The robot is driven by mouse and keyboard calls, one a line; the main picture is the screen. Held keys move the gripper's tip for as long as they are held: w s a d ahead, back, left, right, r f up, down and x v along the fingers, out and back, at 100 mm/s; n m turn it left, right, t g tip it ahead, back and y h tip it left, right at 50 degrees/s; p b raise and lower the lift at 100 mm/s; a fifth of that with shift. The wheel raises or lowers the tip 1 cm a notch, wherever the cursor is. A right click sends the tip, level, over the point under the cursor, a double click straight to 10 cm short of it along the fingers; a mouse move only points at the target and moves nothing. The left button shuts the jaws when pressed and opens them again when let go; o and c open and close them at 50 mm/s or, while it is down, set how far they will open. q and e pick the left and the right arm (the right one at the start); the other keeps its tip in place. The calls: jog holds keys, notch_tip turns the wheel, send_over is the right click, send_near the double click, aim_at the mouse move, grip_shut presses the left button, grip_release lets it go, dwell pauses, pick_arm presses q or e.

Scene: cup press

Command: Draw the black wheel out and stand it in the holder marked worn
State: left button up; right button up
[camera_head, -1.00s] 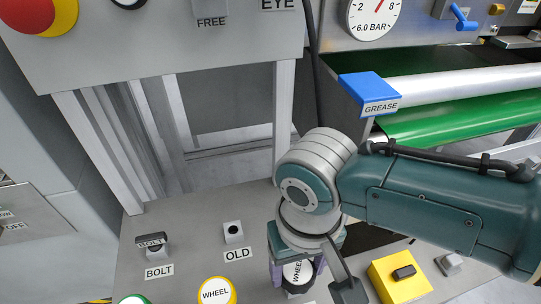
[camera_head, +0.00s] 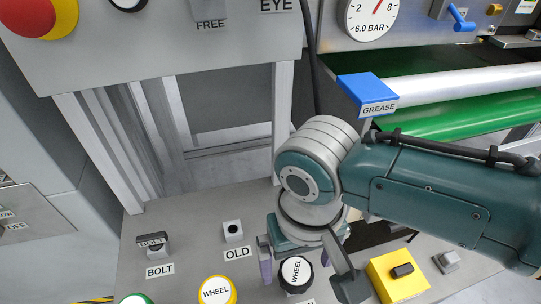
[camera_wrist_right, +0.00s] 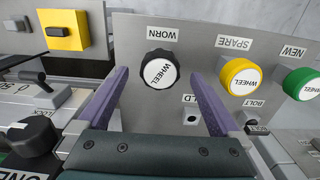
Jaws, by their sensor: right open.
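The black wheel (camera_head: 296,273), with a white WHEEL face, sits on the grey panel (camera_head: 190,262). In the right wrist view the black wheel (camera_wrist_right: 160,71) is at the WORN label (camera_wrist_right: 162,34); the holder under it is hidden. My right gripper (camera_wrist_right: 158,80) is open, its two purple fingers to either side of the wheel and apart from it. In the head view my right gripper (camera_head: 295,266) is just behind and above the wheel. The holder marked OLD (camera_head: 232,230) has nothing on it. My left gripper is out of view.
A yellow wheel (camera_wrist_right: 241,77) at SPARE and a green wheel (camera_wrist_right: 302,83) at NEW stand on the same panel. A BOLT piece (camera_head: 153,245) is left of OLD. A yellow block (camera_head: 398,277) is close on the right. A blue GREASE block (camera_head: 368,92) and rollers are behind my arm.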

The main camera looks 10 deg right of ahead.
aim_at(295, 274)
notch_tip(295, 274, up, 8)
jog(key=p, duration=0.2)
jog(key=shift+f, duration=0.15)
dwell(0.5)
jog(key=s+a+r+n+t+y+p, duration=0.2)
jog(key=s+r+y+p, duration=0.1)
jog(key=s+r+p, duration=0.4)
jog(key=s+d+r+t+h+p, duration=0.1)
jog(key=s+d+r+h+p, duration=0.3)
jog(key=d+r, duration=0.65)
notch_tip(295, 274, up, 38)
jog(key=s+y+p, duration=0.1)
jog(key=p, duration=3.5)
jog(key=shift+d+f+t+p, duration=0.2)
jog(key=shift+d+t+p, duration=0.1)
jog(key=shift+d+p, duration=0.1)
